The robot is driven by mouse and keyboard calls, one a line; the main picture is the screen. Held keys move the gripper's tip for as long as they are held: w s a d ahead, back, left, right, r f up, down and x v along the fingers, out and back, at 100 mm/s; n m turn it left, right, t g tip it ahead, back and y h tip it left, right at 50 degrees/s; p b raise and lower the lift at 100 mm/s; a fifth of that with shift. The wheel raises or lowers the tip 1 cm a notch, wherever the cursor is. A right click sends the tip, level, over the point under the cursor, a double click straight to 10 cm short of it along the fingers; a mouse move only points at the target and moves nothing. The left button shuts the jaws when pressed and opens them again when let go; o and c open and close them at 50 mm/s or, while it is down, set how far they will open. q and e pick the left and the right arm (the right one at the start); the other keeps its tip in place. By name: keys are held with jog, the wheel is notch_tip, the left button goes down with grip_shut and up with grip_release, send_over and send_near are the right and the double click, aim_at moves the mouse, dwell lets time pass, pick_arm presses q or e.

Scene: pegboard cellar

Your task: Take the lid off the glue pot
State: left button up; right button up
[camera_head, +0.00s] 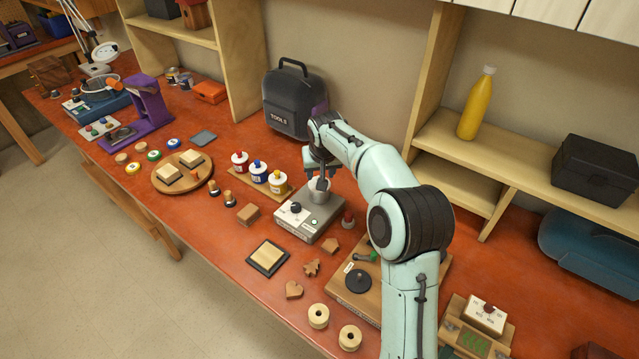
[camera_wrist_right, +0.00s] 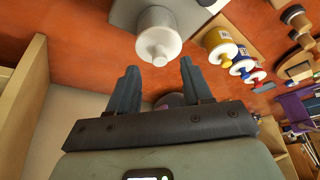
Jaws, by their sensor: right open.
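The white glue pot (camera_head: 320,195) stands on a grey box-shaped base with a dark knob (camera_head: 309,217) in the middle of the bench. Its pale lid, with a small round knob (camera_wrist_right: 159,57), shows in the right wrist view and sits on the pot. My right gripper (camera_head: 319,174) is over the pot from above. In the right wrist view my right gripper (camera_wrist_right: 158,66) is open and empty, and the lid's knob is close to the gap between its fingertips. The gripper partly hides the pot in the head view. My left gripper is not in view.
Paint jars (camera_head: 258,172) stand on a wooden strip left of the base. A dark tool bag (camera_head: 293,100) stands behind. A small red-topped item (camera_head: 347,220) is close on the right. Wooden shapes (camera_head: 311,268) and a black-edged tile (camera_head: 268,257) lie in front.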

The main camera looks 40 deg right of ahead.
jog(key=x, duration=0.3)
jog(key=shift+w+d+f, duration=0.15)
jog(key=shift+w+f, duration=0.1)
jog(key=shift+w, duration=0.1)
jog(key=shift+s, duration=0.1)
jog(key=shift+r, duration=0.1)
jog(key=shift+c, duration=0.4)
grip_shut()
notch_tip(320, 180, up, 20)
